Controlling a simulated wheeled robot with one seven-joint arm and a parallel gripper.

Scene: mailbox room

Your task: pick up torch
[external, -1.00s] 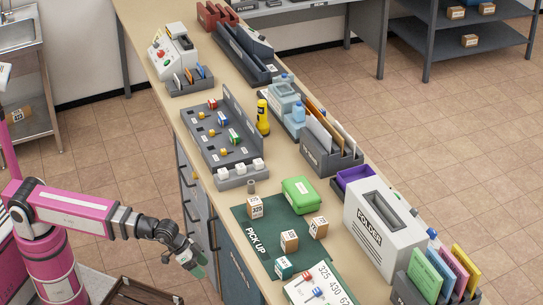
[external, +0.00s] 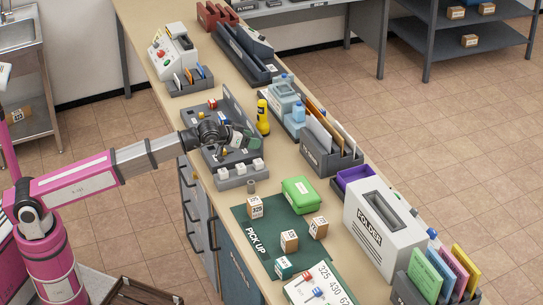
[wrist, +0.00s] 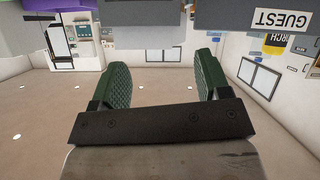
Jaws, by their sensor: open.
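The torch (external: 262,116) is yellow with a dark band and stands upright on the counter, right of the grey key-and-switch panel. My gripper (external: 247,138) is over the panel's right part, just left of and a little nearer than the torch in the external view. In the wrist view my gripper (wrist: 163,68) has its two green pads wide apart with nothing between them. A yellow patch (wrist: 275,42) beside a label ending in "RCH" shows at the upper right of the wrist view, outside the pads; it is probably the torch.
The grey panel (external: 240,182) with raised back wall and small coloured parts lies under my gripper. A green box (external: 299,194) and green mat (external: 245,213) are nearer.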

